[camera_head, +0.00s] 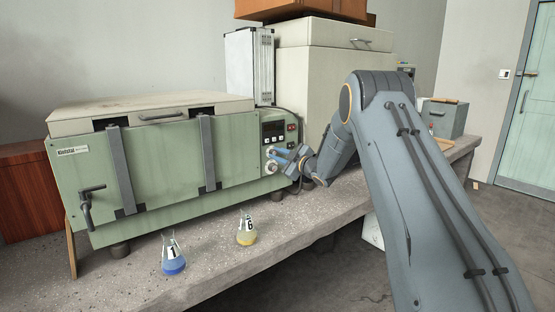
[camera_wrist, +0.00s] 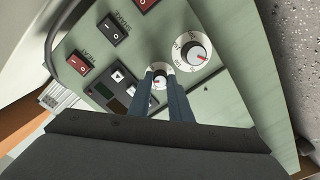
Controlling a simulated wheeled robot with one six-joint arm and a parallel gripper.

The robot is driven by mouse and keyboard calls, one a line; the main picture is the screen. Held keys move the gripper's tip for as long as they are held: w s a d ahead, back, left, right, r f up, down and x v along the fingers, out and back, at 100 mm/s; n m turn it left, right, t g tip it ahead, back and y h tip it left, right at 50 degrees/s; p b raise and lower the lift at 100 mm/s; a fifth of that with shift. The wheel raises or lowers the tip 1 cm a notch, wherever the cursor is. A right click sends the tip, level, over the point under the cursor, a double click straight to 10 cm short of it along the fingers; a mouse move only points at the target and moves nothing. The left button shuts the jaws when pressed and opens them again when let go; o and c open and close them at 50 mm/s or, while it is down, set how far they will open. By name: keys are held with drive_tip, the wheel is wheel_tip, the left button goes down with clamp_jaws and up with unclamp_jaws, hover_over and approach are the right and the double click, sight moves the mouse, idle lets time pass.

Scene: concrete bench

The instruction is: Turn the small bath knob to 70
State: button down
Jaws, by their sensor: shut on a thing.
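The green bath unit (camera_head: 165,160) stands on the bench, with its control panel at its right end. My gripper (camera_head: 276,154) reaches this panel from the right. In the wrist view my gripper (camera_wrist: 160,73) is shut on the small knob (camera_wrist: 159,84), one finger on each side of it. The small knob has a white face and a red mark; the fingers hide part of it, and I cannot read its setting.
Two flasks, blue (camera_head: 174,262) and yellow (camera_head: 246,232), stand on the bench (camera_head: 215,270) in front of the bath. A grey box (camera_head: 443,118) stands farther right.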

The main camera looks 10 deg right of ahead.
drive_tip(key=shift+n, duration=0.4)
drive_tip(key=c, duration=1.6)
unclamp_jaws()
drive_tip(key=b+v, duration=0.1)
drive_tip(key=v, duration=0.6)
drive_tip(key=shift+s+d, duration=0.15)
drive_tip(key=shift+s, duration=0.25)
